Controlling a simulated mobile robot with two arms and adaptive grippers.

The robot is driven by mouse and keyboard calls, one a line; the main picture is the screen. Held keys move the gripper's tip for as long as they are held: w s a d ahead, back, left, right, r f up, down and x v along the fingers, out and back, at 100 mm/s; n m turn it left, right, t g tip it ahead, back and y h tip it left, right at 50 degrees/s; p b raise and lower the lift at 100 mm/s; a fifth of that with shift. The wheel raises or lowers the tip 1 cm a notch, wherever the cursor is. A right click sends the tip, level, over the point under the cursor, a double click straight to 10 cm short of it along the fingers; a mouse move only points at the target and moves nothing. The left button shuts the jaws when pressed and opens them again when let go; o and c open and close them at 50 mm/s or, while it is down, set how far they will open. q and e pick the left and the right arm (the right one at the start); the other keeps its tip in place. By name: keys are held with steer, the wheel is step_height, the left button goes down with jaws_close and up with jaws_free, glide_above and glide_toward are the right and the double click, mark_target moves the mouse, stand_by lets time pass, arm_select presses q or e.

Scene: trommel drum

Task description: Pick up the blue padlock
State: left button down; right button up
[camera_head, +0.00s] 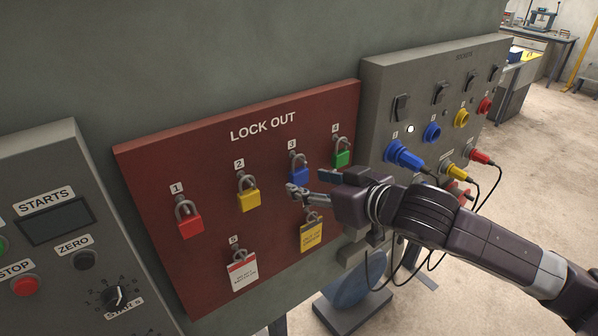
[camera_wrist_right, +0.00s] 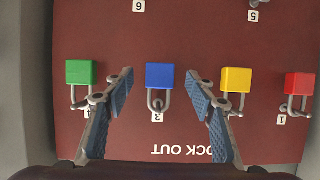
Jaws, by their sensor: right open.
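The blue padlock (camera_head: 299,170) hangs from its hook under label 3 on the red lock out board (camera_head: 150,165). In the right wrist view, which shows the board upside down, the blue padlock (camera_wrist_right: 160,76) sits between the two open fingers. My right gripper (camera_head: 308,184) is open in front of the board, its fingers close to the blue padlock and partly overlapping it in the head view. In the wrist view the gripper (camera_wrist_right: 158,95) has one blue-padded finger on each side of the padlock, with gaps showing. I cannot tell the remaining depth. My left gripper is not in view.
A yellow padlock (camera_head: 248,199) and a green padlock (camera_head: 342,158) hang on either side, and a red padlock (camera_head: 189,224) further left. Tags (camera_head: 242,275) (camera_head: 311,236) hang below. A grey panel with plugs and cables (camera_head: 440,110) stands right; a control box (camera_head: 60,230) stands left.

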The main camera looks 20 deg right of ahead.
steer(key=shift+x, duration=1.25)
steer(key=shift+s, duration=0.15)
steer(key=c, duration=1.3)
steer(key=shift+r, duration=0.1)
